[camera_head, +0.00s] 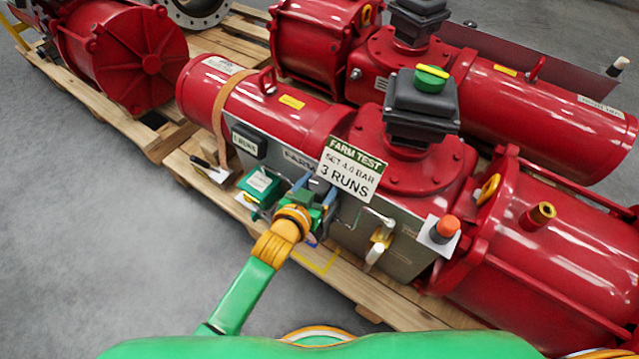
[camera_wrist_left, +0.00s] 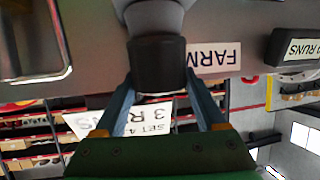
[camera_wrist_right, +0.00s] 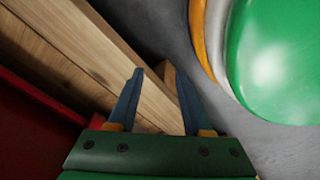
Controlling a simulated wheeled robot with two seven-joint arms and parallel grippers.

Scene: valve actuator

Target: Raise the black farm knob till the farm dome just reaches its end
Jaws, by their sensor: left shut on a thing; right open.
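In the left wrist view my left gripper (camera_wrist_left: 160,78) has its two blue fingers shut on the black knob (camera_wrist_left: 158,60), which sits on a grey stem beside a FARM label (camera_wrist_left: 215,57). In the head view my left gripper (camera_head: 312,192) is at the grey front panel of the near red actuator, and the knob is largely hidden behind it and the sign. A green dome with a yellow bar (camera_head: 431,78) sits on the black box on top of this actuator; I cannot tell its scale. My right gripper (camera_wrist_right: 158,75) is open and empty in the right wrist view.
A FARM TEST sign (camera_head: 350,167) reads 4.0 bar, 3 runs, close beside my left gripper. A green box (camera_head: 260,186) is left of it. A white-handled lever (camera_head: 376,252) and an orange-red button (camera_head: 446,226) are right. Wooden pallet boards (camera_head: 345,292) run below; grey floor is clear at left.

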